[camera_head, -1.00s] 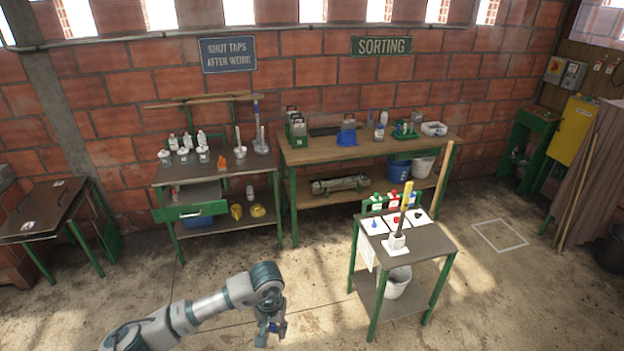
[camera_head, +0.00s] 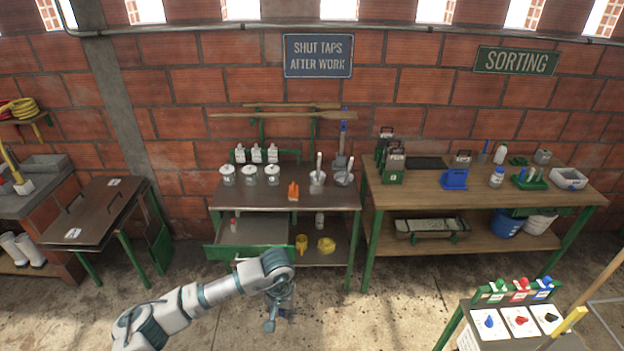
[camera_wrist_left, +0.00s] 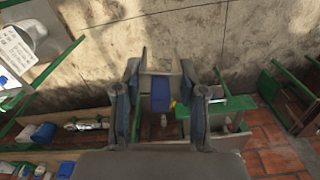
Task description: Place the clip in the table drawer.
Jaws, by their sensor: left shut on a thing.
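My left gripper (camera_head: 277,322) hangs low in front of the dark-topped table (camera_head: 330,198). It is shut on a small blue piece, which I take to be the clip (camera_wrist_left: 160,95); it shows between the fingers in the left wrist view. In the head view the clip is too small and covered to make out well. The table drawer (camera_head: 222,252) has a green front and stands pulled out under the table's left side. A small item lies inside, and my forearm partly covers the front's right end. My right gripper is not in view.
White jars (camera_head: 250,175) and an orange item (camera_head: 293,191) stand on the table. A wooden bench (camera_head: 480,188) is to its right, a brown folding table (camera_head: 90,215) to its left. A small stand (camera_head: 480,335) is at the lower right. Floor before the drawer is clear.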

